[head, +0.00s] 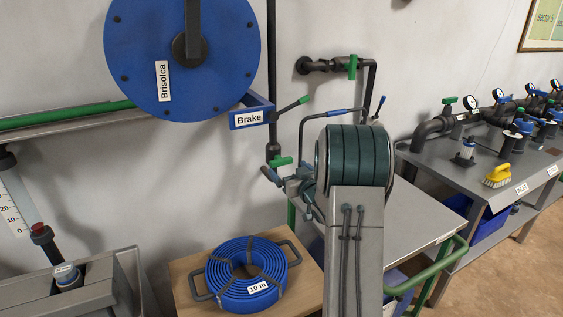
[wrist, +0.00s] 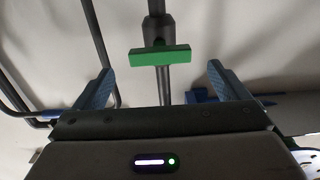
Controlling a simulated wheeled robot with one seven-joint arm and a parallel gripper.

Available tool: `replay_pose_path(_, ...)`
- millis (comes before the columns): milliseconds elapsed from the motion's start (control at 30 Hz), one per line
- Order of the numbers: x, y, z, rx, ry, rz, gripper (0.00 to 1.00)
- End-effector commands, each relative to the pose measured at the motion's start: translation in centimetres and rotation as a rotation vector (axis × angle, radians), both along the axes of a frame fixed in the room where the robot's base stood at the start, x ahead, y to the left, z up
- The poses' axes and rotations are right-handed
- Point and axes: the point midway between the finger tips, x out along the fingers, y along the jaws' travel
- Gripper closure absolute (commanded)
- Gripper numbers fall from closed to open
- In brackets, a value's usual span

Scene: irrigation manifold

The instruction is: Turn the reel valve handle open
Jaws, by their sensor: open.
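The reel valve handle (head: 281,161) is a small green bar on the dark vertical pipe below the blue hose reel. In the wrist view the green handle (wrist: 160,56) lies crosswise to the pipe, in the gap between my two blue fingers and apart from both. My gripper (head: 272,178) is open and empty, just below the handle in the head view. In the wrist view my gripper (wrist: 160,69) faces the handle and pipe. The handle's exact depth relative to the fingertips is hard to tell.
The blue reel (head: 220,80) and Brake lever (head: 303,99) are above. Another green valve handle (head: 352,67) is on a wall pipe. A coiled blue hose (head: 246,278) lies below on a wooden surface. A grey bench (head: 425,215) stands right.

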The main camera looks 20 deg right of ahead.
Motion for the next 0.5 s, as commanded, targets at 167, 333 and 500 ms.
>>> replay_pose_path(167,3.4,0.2,0.0,0.0,0.001,0.001,0.05)
replay_pose_path(333,5.4,0.2,0.0,-0.001,0.0,0.0,0.05)
replay_pose_path(500,6.3,0.3,0.0,0.0,0.001,-0.001,0.05)
